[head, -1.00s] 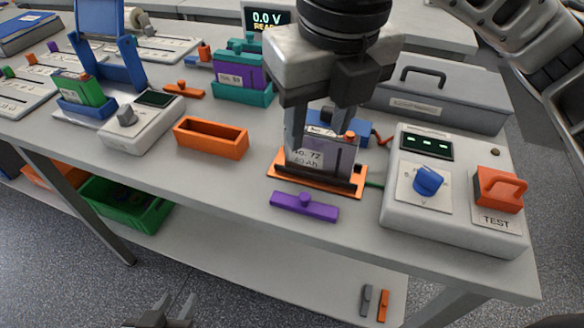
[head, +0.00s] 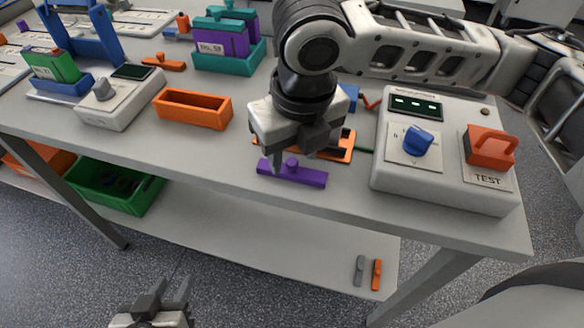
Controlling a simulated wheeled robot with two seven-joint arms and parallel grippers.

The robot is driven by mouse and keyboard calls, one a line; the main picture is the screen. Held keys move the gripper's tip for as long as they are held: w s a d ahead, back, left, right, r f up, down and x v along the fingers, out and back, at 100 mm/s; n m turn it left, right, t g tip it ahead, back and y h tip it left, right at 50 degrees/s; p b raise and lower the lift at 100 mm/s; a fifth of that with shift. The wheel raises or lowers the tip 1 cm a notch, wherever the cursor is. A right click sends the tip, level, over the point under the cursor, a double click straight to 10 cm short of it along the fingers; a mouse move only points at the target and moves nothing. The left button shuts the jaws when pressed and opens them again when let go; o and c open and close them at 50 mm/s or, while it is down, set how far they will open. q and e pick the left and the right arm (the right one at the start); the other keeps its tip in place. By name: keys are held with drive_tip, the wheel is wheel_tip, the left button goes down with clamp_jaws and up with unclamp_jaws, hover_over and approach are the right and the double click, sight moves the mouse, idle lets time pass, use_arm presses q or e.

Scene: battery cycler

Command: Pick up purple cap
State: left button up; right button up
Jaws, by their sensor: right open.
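The purple cap (head: 308,178), a flat bar with a small round knob on top, lies on the table near its front edge in the head view. My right gripper (head: 293,160) is open, pointing down just above and behind the cap. Its fingers appear on either side of the knob; I cannot tell whether they touch it. My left gripper (head: 169,290) is open and empty, low in front of the table at the bottom of the view.
An orange tray (head: 347,151) is directly behind my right gripper, mostly hidden. A white tester (head: 452,192) with a blue knob and red handle stands to the right. An empty orange bin (head: 194,122) lies to the left. Bare table lies between bin and cap.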

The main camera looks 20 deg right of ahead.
drive_tip(key=shift+w+f, duration=0.1)
drive_tip(key=shift+f, duration=0.6)
clamp_jaws()
